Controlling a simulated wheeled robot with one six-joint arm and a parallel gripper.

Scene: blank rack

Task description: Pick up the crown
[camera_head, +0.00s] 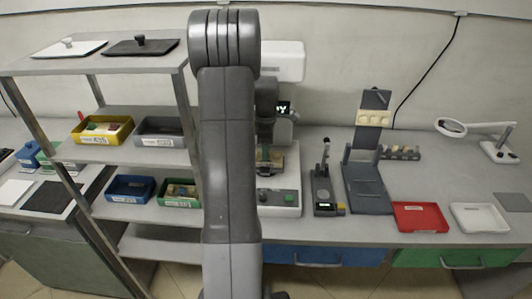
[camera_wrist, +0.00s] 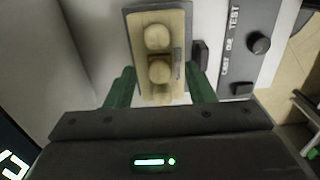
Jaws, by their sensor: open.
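I cannot clearly tell a crown apart. In the wrist view a tan block (camera_wrist: 181,22) carries round cream pieces in a row, and one of them, the middle cream piece (camera_wrist: 160,71), may be the crown. My gripper (camera_wrist: 160,76) is open, with one green finger on each side of the block's lower end. I cannot tell whether the fingers touch it. In the head view my gripper (camera_head: 266,140) points down over the white machine (camera_head: 287,202), just above a tan piece (camera_head: 276,157). My arm hides part of this machine.
A labelled grey panel with a black knob (camera_wrist: 259,43) stands close right of the fingers. A small black device (camera_head: 323,190) and a dark stand (camera_head: 368,190) are to the right. Shelving with bins is on the left. A red tray (camera_head: 420,217) and white tray (camera_head: 479,217) lie far right.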

